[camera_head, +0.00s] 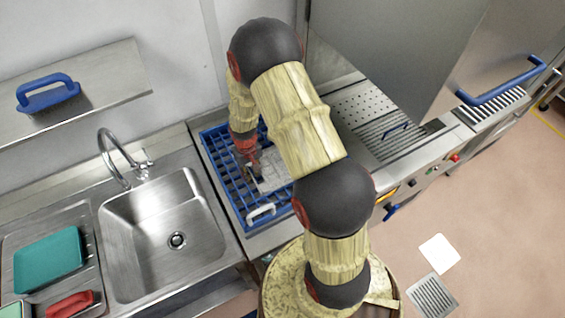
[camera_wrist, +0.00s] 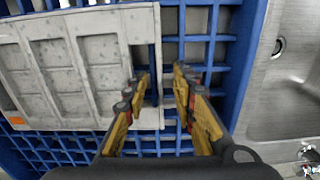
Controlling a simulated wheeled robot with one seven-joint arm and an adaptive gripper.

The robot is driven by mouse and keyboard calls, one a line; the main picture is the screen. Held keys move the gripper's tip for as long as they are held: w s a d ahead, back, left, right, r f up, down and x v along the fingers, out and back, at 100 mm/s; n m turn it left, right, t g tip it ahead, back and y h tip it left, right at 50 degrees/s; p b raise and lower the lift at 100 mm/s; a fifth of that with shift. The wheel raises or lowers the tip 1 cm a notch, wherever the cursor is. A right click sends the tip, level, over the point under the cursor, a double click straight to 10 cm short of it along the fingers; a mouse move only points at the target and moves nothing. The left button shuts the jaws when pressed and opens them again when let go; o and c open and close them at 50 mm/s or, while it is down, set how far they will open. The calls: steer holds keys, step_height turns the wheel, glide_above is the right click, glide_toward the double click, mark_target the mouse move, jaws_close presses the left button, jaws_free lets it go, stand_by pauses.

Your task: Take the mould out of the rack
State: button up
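The mould is a grey, speckled slab with several rectangular cavities (camera_wrist: 62,52), lying in the blue rack (camera_wrist: 215,72). In the head view the mould (camera_head: 273,178) is partly hidden behind my arm, inside the blue rack (camera_head: 222,178). My gripper (camera_wrist: 163,82) is open over the mould's right edge in the wrist view. One finger is over the mould's side and the other over the blue grid, with the edge strip between them. Whether either finger touches it I cannot tell. My gripper also shows in the head view (camera_head: 252,168), at the mould's left end.
A steel sink (camera_head: 160,235) with a tap stands left of the rack. A white handle (camera_head: 262,211) is at the rack's front. A steel machine with a raised hood (camera_head: 400,45) stands to the right. A shelf (camera_head: 95,85) hangs above the sink.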

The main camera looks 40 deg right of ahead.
steer(key=shift+f, duration=0.1)
steer(key=shift+c, duration=1.2)
steer(key=c, duration=0.4)
jaws_close()
